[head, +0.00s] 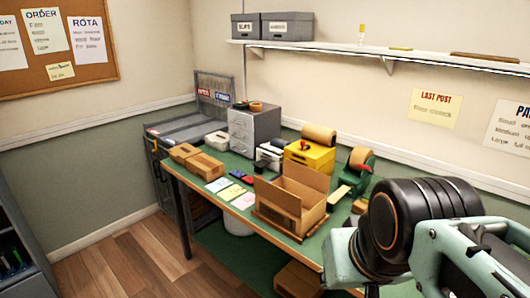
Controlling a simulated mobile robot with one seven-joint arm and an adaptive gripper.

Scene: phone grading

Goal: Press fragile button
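No button marked "fragile" can be read in the head view. A yellow box-shaped machine (310,156) with a small red part on top and a brown roll behind it stands on the green-topped bench (205,197). I cannot tell whether that red part is a button. My gripper (455,255), mint green and black, is large in the lower right foreground, in front of the bench. Its fingertips are not clearly seen, so I cannot tell whether it is open or shut.
An open cardboard box (292,200) stands near the bench's front edge. A grey drawer unit (254,130) and a green tape dispenser (357,172) stand behind. A shelf (400,58) runs above.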

